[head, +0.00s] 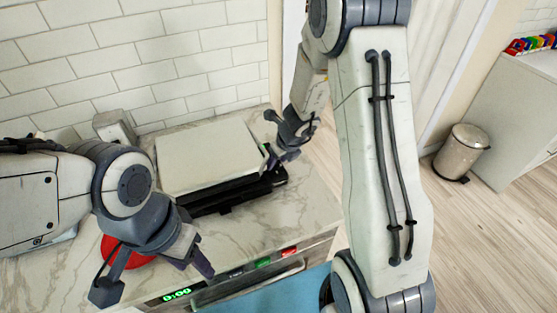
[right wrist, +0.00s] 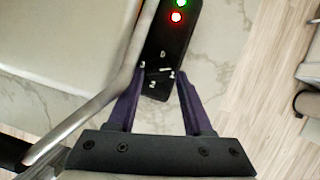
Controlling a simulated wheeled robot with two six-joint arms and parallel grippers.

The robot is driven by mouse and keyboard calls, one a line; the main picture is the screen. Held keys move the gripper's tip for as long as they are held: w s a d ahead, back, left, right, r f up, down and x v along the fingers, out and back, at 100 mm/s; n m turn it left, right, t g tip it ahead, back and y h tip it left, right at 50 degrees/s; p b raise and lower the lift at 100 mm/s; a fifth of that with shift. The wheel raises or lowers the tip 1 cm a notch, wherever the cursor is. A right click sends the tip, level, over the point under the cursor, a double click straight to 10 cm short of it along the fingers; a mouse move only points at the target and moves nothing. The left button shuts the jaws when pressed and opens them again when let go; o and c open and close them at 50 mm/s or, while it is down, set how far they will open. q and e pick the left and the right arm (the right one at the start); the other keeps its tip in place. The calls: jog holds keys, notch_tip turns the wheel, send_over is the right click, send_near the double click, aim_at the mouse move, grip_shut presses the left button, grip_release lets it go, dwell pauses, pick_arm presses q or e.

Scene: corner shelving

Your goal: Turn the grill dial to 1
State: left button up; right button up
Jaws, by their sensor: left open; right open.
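The grill (head: 207,157) has a pale lid and a black front, and stands on the marble counter. In the right wrist view, its black control panel (right wrist: 171,45) carries a green light, a red light and small white marks. The dark dial (right wrist: 157,72) is hard to make out among these marks; its setting cannot be read. My right gripper (head: 272,160) is at the grill's right end. In the right wrist view its open fingertips (right wrist: 161,74) are on either side of the dial area; contact cannot be told. My left gripper (head: 155,278) is open and empty over the counter's front.
A metal handle bar (right wrist: 110,90) runs beside the panel in the right wrist view. A red round object (head: 125,253) lies partly behind my left gripper. An appliance with a green display (head: 177,295) is below the counter. A trash bin (head: 463,152) stands right.

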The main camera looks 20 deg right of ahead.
jog(key=shift+w+a+r, duration=0.15)
jog(key=shift+a+r, duration=0.05)
jog(key=shift+a, duration=0.05)
